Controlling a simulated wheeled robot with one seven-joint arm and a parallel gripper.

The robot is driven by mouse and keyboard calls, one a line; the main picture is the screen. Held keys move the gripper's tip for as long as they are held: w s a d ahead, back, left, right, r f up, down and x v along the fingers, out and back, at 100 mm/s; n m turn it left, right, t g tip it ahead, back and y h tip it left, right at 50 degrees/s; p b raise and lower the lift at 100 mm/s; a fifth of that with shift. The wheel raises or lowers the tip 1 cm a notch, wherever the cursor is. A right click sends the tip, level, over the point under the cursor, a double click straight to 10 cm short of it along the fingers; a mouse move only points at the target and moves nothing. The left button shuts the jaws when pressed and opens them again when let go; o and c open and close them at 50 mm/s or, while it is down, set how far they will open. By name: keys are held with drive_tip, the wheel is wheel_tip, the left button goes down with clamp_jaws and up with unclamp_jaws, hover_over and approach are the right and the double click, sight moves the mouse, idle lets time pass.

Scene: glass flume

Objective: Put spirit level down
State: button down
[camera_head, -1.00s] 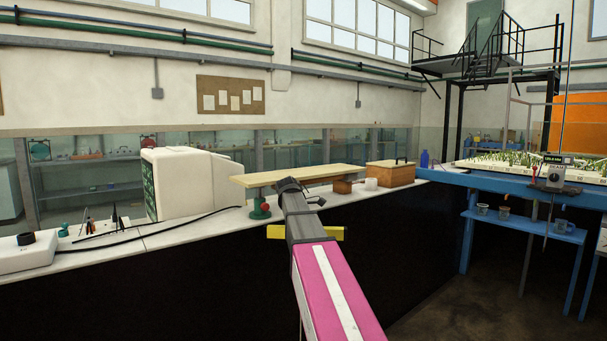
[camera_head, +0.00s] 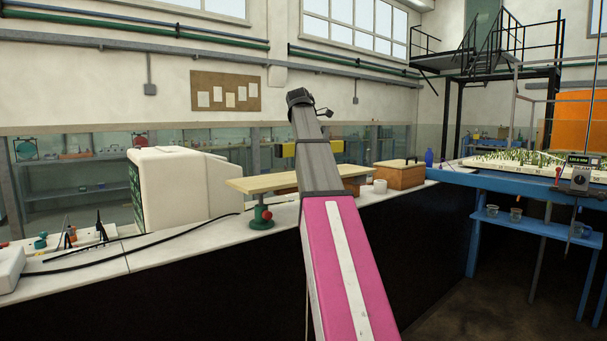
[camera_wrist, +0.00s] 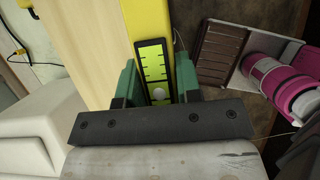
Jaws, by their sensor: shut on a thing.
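The spirit level is a yellow bar (camera_head: 288,150) whose ends show on both sides of my arm in the head view. In the wrist view its yellow body (camera_wrist: 184,40) and its lime-green vial window with black marks (camera_wrist: 153,62) show close up. My gripper (camera_wrist: 158,84) is shut on it, with a green finger on each side. In the head view the fingers are hidden behind my arm. The level appears raised above a pale wooden board (camera_head: 255,185), which also lies beneath and to the left of it in the wrist view (camera_wrist: 85,45).
The board rests on a green stand with a red knob (camera_head: 262,217) on the white counter. A cream machine (camera_head: 180,185) stands left of it. A cable crosses the counter at left.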

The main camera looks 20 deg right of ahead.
drive_tip(key=shift+w+d+r, duration=0.25)
drive_tip(key=shift+w+r, duration=0.3)
drive_tip(key=shift+w, duration=0.2)
drive_tip(key=w+d+f, duration=0.1)
drive_tip(key=w+f, duration=0.1)
drive_tip(key=w, duration=0.1)
drive_tip(key=w+d+f, duration=0.1)
drive_tip(key=w+f, duration=0.1)
drive_tip(key=w, duration=0.2)
drive_tip(key=w+d+f, duration=0.1)
drive_tip(key=w+f, duration=0.1)
drive_tip(key=w, duration=0.1)
drive_tip(key=shift+w+d+f, duration=0.15)
drive_tip(key=shift+f, duration=2.25)
drive_tip(key=c, duration=0.8)
unclamp_jaws()
drive_tip(key=shift+f, duration=0.1)
drive_tip(key=v, duration=1.2)
drive_tip(key=shift+d, duration=0.1)
